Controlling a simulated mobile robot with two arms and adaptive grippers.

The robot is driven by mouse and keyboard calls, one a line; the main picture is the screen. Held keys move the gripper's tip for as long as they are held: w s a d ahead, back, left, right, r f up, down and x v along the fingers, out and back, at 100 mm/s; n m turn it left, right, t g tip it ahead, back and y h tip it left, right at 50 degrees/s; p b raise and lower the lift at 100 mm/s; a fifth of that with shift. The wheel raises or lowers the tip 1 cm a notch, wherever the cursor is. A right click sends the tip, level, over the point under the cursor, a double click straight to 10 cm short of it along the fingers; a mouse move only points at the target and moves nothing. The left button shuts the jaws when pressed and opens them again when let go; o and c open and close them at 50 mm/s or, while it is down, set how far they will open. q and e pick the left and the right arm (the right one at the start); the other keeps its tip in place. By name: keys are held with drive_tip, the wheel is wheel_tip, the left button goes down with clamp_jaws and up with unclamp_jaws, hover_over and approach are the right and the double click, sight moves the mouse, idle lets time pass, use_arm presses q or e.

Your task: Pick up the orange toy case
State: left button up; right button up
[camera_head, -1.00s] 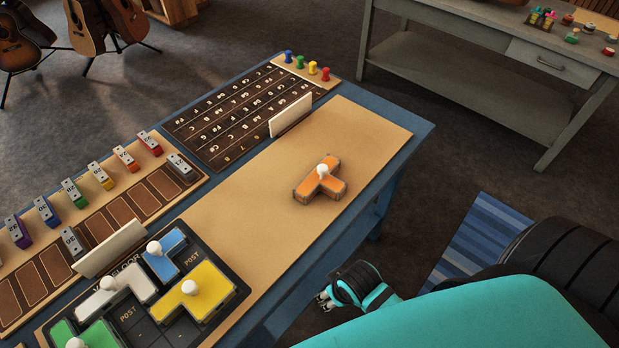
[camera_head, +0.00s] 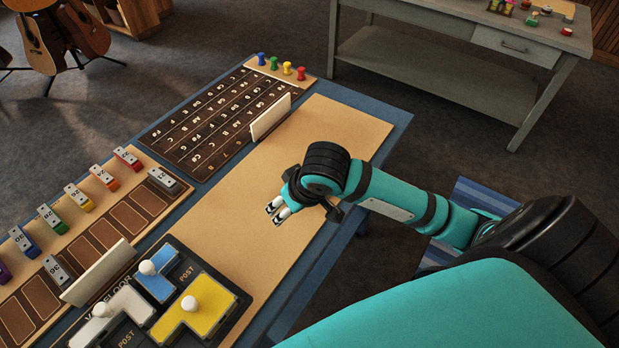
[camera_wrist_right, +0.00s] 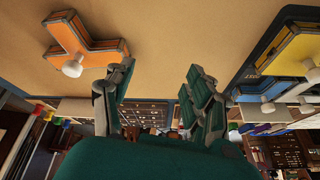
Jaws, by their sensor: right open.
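The orange toy case (camera_wrist_right: 82,42), a T-shaped block with a white knob, lies on the tan board at the upper left of the right wrist view. In the head view it is hidden behind my right arm. My right gripper (camera_head: 277,212) is open over the tan board. In the right wrist view its two fingers (camera_wrist_right: 158,82) are spread with nothing between them, and the orange case is to the left of them, outside the jaws. My left gripper is in neither view.
The tan board (camera_head: 215,225) around the gripper is bare. A dark puzzle tray (camera_head: 240,300) with yellow, white and blue pieces is at the lower left. An upright white card (camera_head: 270,117) stands at the board's far side. A grey workbench (camera_head: 430,65) is beyond.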

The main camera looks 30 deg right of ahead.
drive_tip(key=w+d+r+m+h, duration=0.3)
drive_tip(key=w+d+r+m, duration=0.1)
drive_tip(key=d+r, duration=0.6)
drive_tip(key=p+x, duration=0.1)
drive_tip(key=x, duration=1.1)
drive_tip(key=shift+s+f, duration=0.15)
drive_tip(key=shift+f, duration=0.15)
drive_tip(key=p+x, duration=0.1)
drive_tip(key=x, duration=0.3)
drive_tip(key=shift+a+f, duration=0.1)
drive_tip(key=shift+f, duration=0.5)
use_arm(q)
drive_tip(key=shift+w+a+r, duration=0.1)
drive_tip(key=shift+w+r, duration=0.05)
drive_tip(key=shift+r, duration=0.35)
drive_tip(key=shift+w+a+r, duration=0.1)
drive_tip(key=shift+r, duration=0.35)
use_arm(e)
clamp_jaws()
